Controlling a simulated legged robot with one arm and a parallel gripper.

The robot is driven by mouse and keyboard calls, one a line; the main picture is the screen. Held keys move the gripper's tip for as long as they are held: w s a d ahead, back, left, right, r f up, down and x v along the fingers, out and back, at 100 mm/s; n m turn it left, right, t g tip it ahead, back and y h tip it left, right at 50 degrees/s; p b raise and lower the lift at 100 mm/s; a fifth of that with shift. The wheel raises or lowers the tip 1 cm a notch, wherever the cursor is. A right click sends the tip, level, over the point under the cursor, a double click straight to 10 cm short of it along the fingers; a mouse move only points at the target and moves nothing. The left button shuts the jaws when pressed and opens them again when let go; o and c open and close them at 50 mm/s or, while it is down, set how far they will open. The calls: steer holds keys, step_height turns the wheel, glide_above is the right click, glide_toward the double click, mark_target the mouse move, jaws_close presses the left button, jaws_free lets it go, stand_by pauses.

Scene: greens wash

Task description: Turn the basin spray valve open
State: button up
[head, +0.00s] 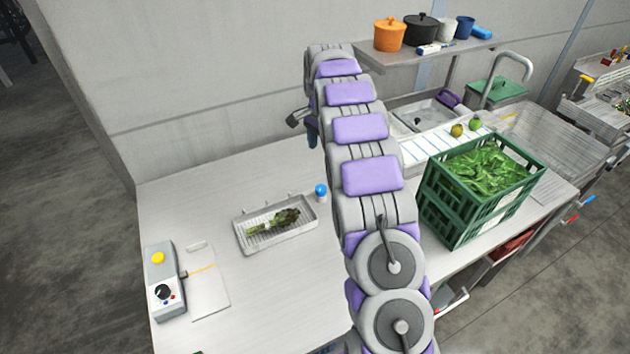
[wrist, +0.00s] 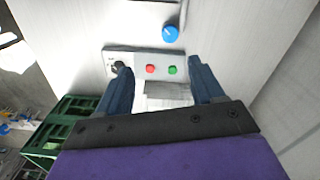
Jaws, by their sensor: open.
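A round blue knob (wrist: 171,33), which looks like the spray valve, sits on a pale surface in the wrist view, just beyond a grey panel. My gripper (wrist: 159,70) is open and empty, its two dark blue fingers apart with the panel (wrist: 136,61) showing between and beyond them. The blue knob is past the fingertips, and I see no contact with it. In the head view my gripper (head: 312,134) is at the far end of my arm near the back wall, mostly hidden by the arm. The basin (head: 425,115) is partly behind the arm.
The panel has red and green buttons and a black knob. A green crate of leaves (head: 462,212) stands right of my arm. A shelf (head: 420,52) overhangs the basin.

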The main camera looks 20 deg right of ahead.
mark_target(321, 188)
steer(key=shift+m, duration=0.3)
steer(key=f+b, duration=0.1)
steer(key=f, duration=0.5)
steer(key=w+f+b, duration=0.1)
steer(key=f, duration=0.5)
steer(key=w+d+f, duration=0.1)
steer(key=f, duration=0.6)
steer(key=shift+w+d+b, duration=0.1)
steer(key=shift+b, duration=0.3)
steer(key=shift+r, duration=0.1)
steer(key=shift+c, duration=0.5)
steer(key=c, duration=1)
steer(key=shift+o, duration=0.2)
